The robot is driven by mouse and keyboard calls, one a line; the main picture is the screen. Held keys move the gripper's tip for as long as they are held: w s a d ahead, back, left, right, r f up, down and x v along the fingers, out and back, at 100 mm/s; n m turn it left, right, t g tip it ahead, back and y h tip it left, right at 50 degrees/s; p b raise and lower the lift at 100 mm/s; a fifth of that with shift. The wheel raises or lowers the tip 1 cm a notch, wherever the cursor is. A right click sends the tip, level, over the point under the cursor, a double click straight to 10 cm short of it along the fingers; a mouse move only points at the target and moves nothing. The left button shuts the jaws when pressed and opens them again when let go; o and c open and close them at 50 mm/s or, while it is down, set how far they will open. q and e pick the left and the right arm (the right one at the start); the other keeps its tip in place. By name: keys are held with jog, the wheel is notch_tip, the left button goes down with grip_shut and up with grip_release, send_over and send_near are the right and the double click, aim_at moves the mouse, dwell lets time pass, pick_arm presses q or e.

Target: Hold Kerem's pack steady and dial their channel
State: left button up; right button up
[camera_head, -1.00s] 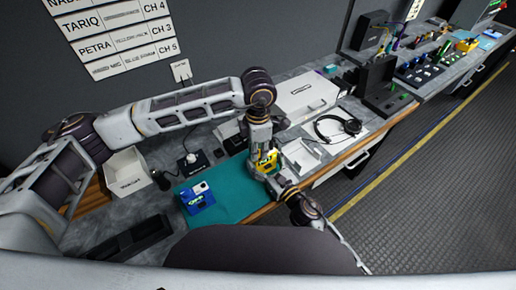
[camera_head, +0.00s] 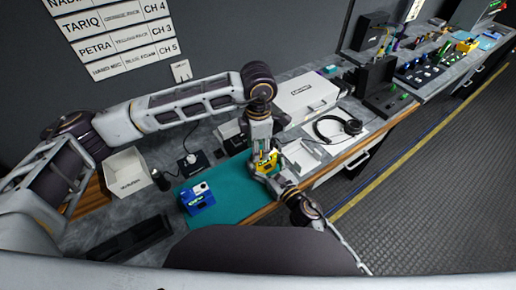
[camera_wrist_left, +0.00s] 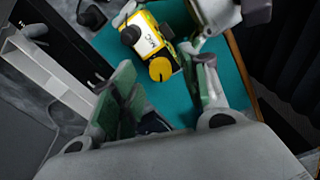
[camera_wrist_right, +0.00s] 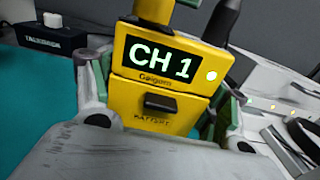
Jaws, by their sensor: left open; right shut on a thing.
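A yellow pack (camera_wrist_right: 160,75) fills the right wrist view. Its display reads CH 1, with a lit dot beside it and a battery door below. My right gripper (camera_wrist_right: 165,100) is shut on the pack, one finger on each side. In the left wrist view the yellow pack (camera_wrist_left: 148,48) shows a round yellow knob and dark fittings. My left gripper (camera_wrist_left: 165,85) is open, its green-padded fingers just short of the pack and touching nothing I can see. In the head view the yellow pack (camera_head: 266,163) is partly hidden between both grippers above the teal mat (camera_head: 232,190).
A blue pack (camera_head: 197,198) stands on the mat's left part. A white bin (camera_head: 127,173) and a dark tray (camera_head: 130,240) are at the left. Headphones (camera_head: 338,128) and a white case (camera_head: 307,95) lie to the right. A wall board (camera_head: 120,32) lists names and channels.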

pick_arm(q)
notch_tip(320, 180, up, 11)
jog(key=shift+f, duration=0.2)
dwell(0.3)
pick_arm(e)
jog(key=o, duration=1.2)
jog(key=shift+o, duration=0.2)
jog(key=shift+s+d, duration=0.1)
jog(key=shift+s, duration=0.05)
jog(key=shift+v, duration=5.85)
pick_arm(q)
jog(key=shift+r, duration=0.1)
pick_arm(e)
jog(key=shift+r, duration=0.2)
pick_arm(q)
notch_tip(320, 180, up, 9)
jog(key=p, duration=0.9)
pick_arm(e)
notch_tip(320, 180, up, 9)
